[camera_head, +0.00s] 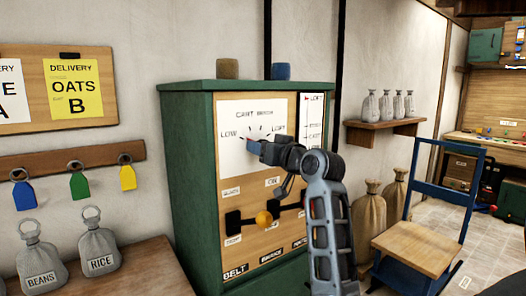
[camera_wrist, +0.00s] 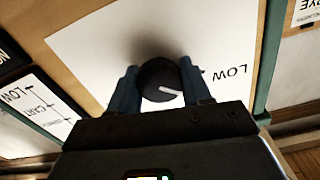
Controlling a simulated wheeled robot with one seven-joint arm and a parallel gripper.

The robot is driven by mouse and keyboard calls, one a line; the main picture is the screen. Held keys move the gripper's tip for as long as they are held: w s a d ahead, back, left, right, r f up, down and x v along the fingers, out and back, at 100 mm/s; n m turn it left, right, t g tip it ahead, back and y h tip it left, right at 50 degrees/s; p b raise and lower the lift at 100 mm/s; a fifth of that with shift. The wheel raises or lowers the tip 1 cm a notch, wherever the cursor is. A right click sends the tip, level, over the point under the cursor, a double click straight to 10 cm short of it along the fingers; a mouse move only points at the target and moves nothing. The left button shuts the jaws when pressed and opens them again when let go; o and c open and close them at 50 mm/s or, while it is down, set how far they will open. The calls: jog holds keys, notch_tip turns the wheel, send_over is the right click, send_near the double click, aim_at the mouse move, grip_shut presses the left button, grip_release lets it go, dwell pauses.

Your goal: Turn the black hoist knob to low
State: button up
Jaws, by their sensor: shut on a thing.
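The black hoist knob (camera_wrist: 156,76) sits on a white dial plate between my gripper's two blue fingers (camera_wrist: 161,84). The fingers are shut on its sides. Its white pointer line points right in the wrist view, roughly toward the side of the LOW label (camera_wrist: 230,72), slightly off the label itself. In the head view my gripper (camera_head: 255,147) reaches the dial plate (camera_head: 238,112) on the green cabinet and hides the knob. LOW (camera_head: 229,134) is left of the gripper there, LOFT to the right.
Below the dial, the cabinet (camera_head: 190,190) carries black slide parts and an orange ball (camera_head: 264,218), close under my arm. A bench with labelled bags (camera_head: 98,242) is at left.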

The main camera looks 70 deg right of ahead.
jog(key=shift+f+n, duration=0.15)
jog(key=shift+n, duration=0.85)
jog(key=o, duration=1.1)
jog(key=shift+c, duration=0.2)
jog(key=shift+s, duration=0.1)
jog(key=b+v, duration=0.1)
jog(key=v, duration=0.6)
jog(key=shift+s+a+b, duration=0.2)
jog(key=shift+s+b, duration=0.1)
